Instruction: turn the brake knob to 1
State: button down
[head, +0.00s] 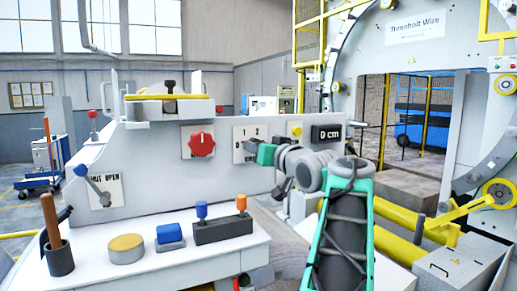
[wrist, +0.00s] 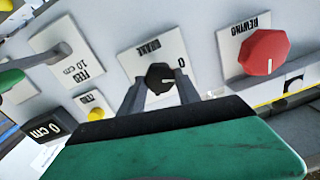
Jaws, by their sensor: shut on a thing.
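The brake knob (wrist: 160,76) is small and black, on a white plate (wrist: 148,54) marked BRAKE, upside down in the wrist view. A small pale mark shows on the knob's face; I cannot tell exactly which number it points to. A 0 shows on the plate, to the right of the knob; the other numbers are hidden in this view. My gripper (wrist: 160,88) has its two grey fingers on either side of the knob, shut on it. In the head view my gripper (head: 255,149) is at the plate (head: 240,133) and hides the knob.
A red rewind knob (wrist: 265,52) is beside the brake plate; it also shows in the head view (head: 202,144). A grey feed lever (wrist: 60,52), a yellow button (wrist: 95,112) and a cm display (head: 326,134) are on the other side. Several small items stand on the white bench (head: 170,262).

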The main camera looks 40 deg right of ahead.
jog(key=m+p, duration=0.1)
jog(key=m, duration=0.7)
dwell(0.5)
jog(key=c, duration=0.9)
grip_release()
jog(key=shift+o, duration=0.2)
jog(key=b+v, duration=0.3)
jog(key=v, duration=0.5)
jog(key=shift+w+f, duration=0.1)
jog(key=shift+w, duration=0.05)
